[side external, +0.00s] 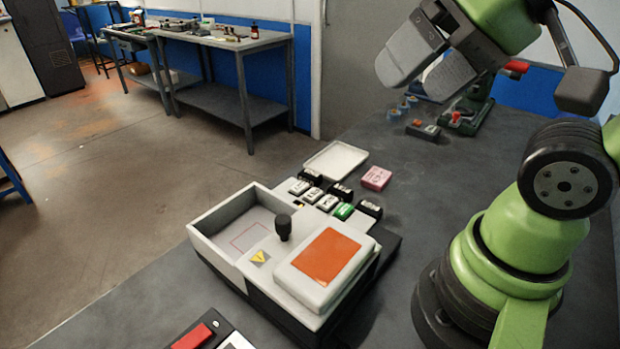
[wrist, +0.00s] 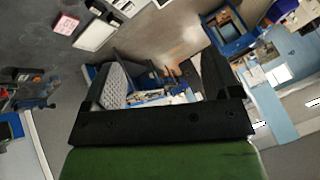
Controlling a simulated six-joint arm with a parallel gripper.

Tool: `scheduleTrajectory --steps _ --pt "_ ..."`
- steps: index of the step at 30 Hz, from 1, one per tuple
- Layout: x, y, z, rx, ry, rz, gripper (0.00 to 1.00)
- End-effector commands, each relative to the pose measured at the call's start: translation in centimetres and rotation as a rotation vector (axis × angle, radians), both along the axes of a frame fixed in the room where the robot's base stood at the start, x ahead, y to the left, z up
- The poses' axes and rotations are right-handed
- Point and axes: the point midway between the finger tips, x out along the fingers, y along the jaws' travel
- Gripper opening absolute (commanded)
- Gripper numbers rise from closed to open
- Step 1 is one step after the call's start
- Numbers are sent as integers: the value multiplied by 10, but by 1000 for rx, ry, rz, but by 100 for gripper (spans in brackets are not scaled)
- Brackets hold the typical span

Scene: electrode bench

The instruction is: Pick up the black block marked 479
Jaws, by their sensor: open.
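Several small blocks sit together on the dark bench behind the white-and-black device. Black ones show at the back (side external: 311,175), in the middle (side external: 342,191) and at the right (side external: 370,208). Their markings are too small to read, so I cannot tell which is 479. White-topped blocks (side external: 312,195), a green block (side external: 343,210) and a pink block (side external: 376,178) stand among or beside them. The pink block also shows in the wrist view (wrist: 66,24). My gripper (side external: 418,77) is open and empty, high above the bench, to the right of and well apart from the blocks.
The open-box device (side external: 215,229) with a black knob (side external: 284,227) and orange-topped cover stands in front of the blocks. A white tray (side external: 336,159) lies behind them. A green-based tool (side external: 468,116) and small items stand at the far right. Bench right of the pink block is clear.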

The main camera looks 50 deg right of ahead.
Motion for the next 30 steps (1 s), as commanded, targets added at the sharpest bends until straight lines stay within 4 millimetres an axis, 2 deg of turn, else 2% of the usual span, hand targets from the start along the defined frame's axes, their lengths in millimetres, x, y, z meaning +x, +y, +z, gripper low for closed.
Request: scheduleTrajectory --steps 5,10,14,20,24,30 --pt "25 -6 5 21 72 -86 83" --pt "79 -21 3 58 198 -270 83" --pt "123 -35 -11 78 285 -422 83" --pt "184 -61 -58 94 406 -662 83" --pt "218 -80 -107 92 476 -830 83" --pt "243 -102 -174 82 538 -1030 83"
